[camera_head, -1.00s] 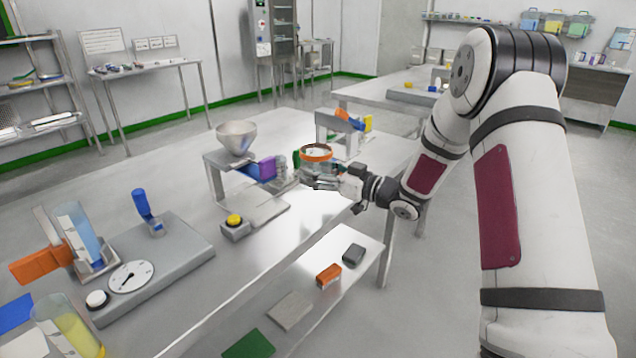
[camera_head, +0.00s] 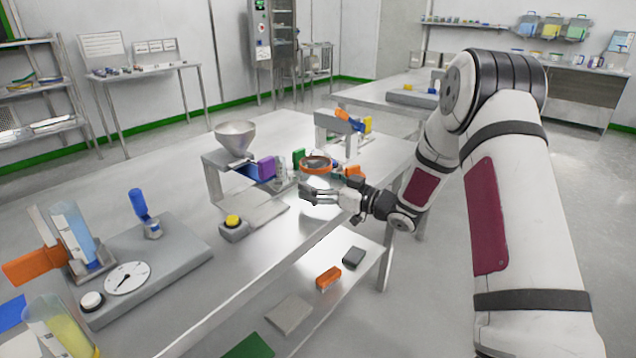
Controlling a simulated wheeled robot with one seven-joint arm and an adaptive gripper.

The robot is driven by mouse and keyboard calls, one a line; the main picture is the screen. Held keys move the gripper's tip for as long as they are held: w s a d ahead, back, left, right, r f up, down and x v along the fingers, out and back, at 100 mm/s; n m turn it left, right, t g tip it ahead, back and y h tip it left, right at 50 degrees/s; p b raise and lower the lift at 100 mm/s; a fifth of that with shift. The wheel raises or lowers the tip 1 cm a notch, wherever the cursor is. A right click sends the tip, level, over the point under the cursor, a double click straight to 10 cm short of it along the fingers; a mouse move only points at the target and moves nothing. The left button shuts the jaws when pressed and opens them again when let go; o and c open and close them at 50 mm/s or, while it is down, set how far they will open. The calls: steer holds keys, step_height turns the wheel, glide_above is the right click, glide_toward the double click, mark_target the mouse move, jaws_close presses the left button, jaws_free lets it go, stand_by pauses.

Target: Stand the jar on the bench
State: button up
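A clear jar with an orange-brown ring (camera_head: 315,163) at its top shows near the far right edge of the steel bench (camera_head: 330,222). The ring looks about level, so the jar seems upright. My gripper (camera_head: 314,190) is at the near side of the jar, low over the bench edge, with its fingers pointing left. The fingers overlap the jar's lower part in the picture. I cannot tell whether they grip it, or whether its base touches the bench.
A stand with a metal funnel (camera_head: 235,140) and a purple block (camera_head: 267,168) are left of the jar. Green (camera_head: 298,157) and orange (camera_head: 354,171) blocks are close behind it. A yellow-button box (camera_head: 233,226) stands nearer. Bare bench lies in front of the jar.

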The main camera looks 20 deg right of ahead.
steer(key=shift+r, duration=0.1)
steer(key=shift+s+d+r, duration=0.1)
steer(key=shift+d, duration=0.05)
steer(key=p+v, duration=0.2)
steer(key=v, duration=1)
step_height(320, 180, up, 6)
steer(key=w+d+m+h, duration=0.2)
steer(key=w+h, duration=0.1)
steer(key=h, duration=0.5)
steer(key=s+d+r+m+g+h, duration=0.2)
steer(key=s+r+m+g+h, duration=0.15)
steer(key=s+r+h, duration=0.45)
steer(key=s+a+m+g+y, duration=0.1)
steer(key=s+a+g, duration=0.2)
steer(key=s, duration=1)
steer(key=s+a+f+m+g+y, duration=0.1)
steer(key=s+a+g, duration=0.2)
steer(key=s, duration=0.9)
steer(key=s+a+f+m+g+y, duration=0.1)
steer(key=s+a, duration=0.4)
steer(key=s, duration=0.8)
steer(key=shift+s+a+f+g+y, duration=0.3)
steer(key=shift+g+y, duration=0.3)
steer(key=shift+g, duration=0.45)
